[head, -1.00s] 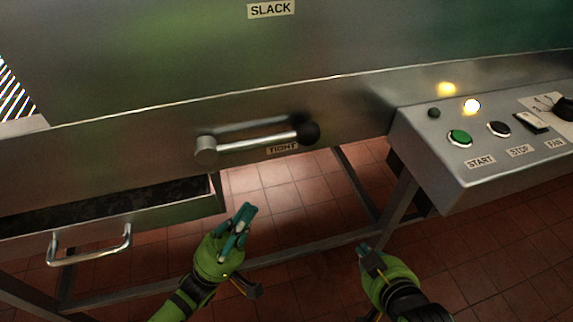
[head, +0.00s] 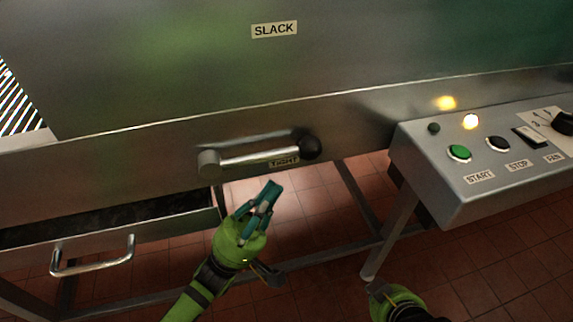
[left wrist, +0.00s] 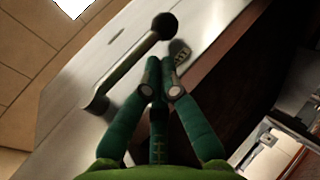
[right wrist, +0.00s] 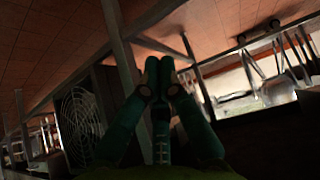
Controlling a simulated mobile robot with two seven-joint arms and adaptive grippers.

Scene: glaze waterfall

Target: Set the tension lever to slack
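The tension lever (head: 258,157) is a metal bar with a round pivot on the left and a black ball knob (head: 308,147) on the right. It lies nearly level beside the TIGHT label (head: 284,161). The SLACK label (head: 274,29) is higher on the steel panel. My left gripper (head: 270,190) is just below the lever, apart from it, with its fingers together and nothing between them. The lever also shows ahead of it in the left wrist view (left wrist: 130,65). My right gripper (right wrist: 159,65) has its fingertips together, empty, low and away from the lever.
A control box (head: 490,165) with START, STOP and FAN controls stands to the right. An open drawer (head: 100,245) with a metal handle (head: 93,258) juts out at the lower left. Frame legs (head: 390,230) stand below, above a tiled floor.

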